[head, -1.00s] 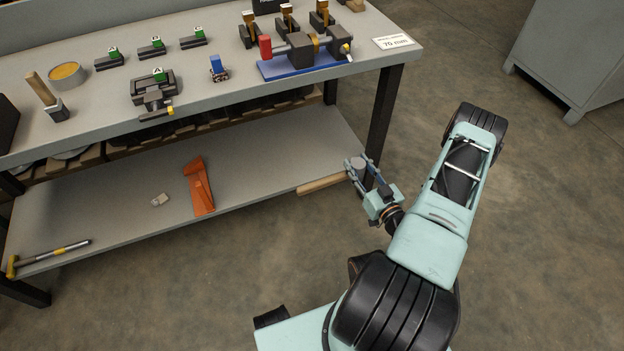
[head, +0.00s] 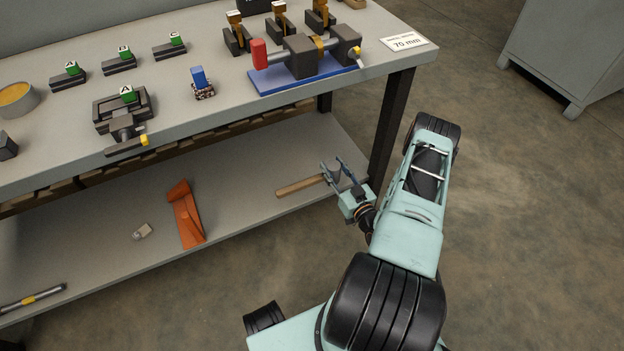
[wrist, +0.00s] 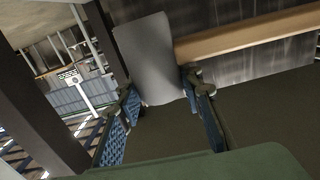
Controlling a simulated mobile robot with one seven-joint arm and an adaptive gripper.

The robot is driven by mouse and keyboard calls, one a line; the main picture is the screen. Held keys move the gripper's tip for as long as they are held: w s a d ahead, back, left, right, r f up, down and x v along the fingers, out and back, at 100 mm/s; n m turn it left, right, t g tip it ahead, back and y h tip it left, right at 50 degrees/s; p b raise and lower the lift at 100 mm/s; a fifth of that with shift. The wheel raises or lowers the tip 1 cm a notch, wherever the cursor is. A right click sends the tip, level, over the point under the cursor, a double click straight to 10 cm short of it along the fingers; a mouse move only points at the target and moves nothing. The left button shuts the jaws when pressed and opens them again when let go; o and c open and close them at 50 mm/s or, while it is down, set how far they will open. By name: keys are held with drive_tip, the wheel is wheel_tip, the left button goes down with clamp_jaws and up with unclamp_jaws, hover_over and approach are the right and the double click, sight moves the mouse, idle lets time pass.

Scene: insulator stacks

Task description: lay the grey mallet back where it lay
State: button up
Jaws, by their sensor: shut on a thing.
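The grey mallet has a grey head (head: 333,172) and a pale wooden handle (head: 300,186). My gripper (head: 334,168) is shut on the head, and the handle points left in the head view. The mallet is at the right end of the lower shelf (head: 240,222), near its front edge; I cannot tell whether it touches the shelf. In the wrist view the head (wrist: 150,58) sits between my two fingers (wrist: 160,95), and the handle (wrist: 250,36) runs off to the right.
A table leg (head: 388,125) stands close to the right of my gripper. The bench top (head: 190,125) overhangs behind. Shelf between handle and orange piece is clear.

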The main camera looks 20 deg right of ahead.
drive_tip(key=shift+w+a+f+b, duration=0.75)
drive_tip(key=shift+w+f, duration=0.4)
drive_tip(key=shift+f, duration=0.55)
drive_tip(key=shift+w+a+f+b, duration=0.6)
drive_tip(key=shift+w+f+b, duration=0.45)
drive_tip(key=shift+f, duration=0.65)
drive_tip(key=shift+w+a+f+b, duration=0.7)
drive_tip(key=shift+w+f, duration=0.6)
drive_tip(key=shift+f, duration=0.4)
drive_tip(key=shift+f, duration=0.2)
drive_tip(key=o, duration=1.3)
drive_tip(key=shift+o, duration=0.2)
drive_tip(key=shift+r, duration=0.15)
drive_tip(key=shift+s, duration=0.2)
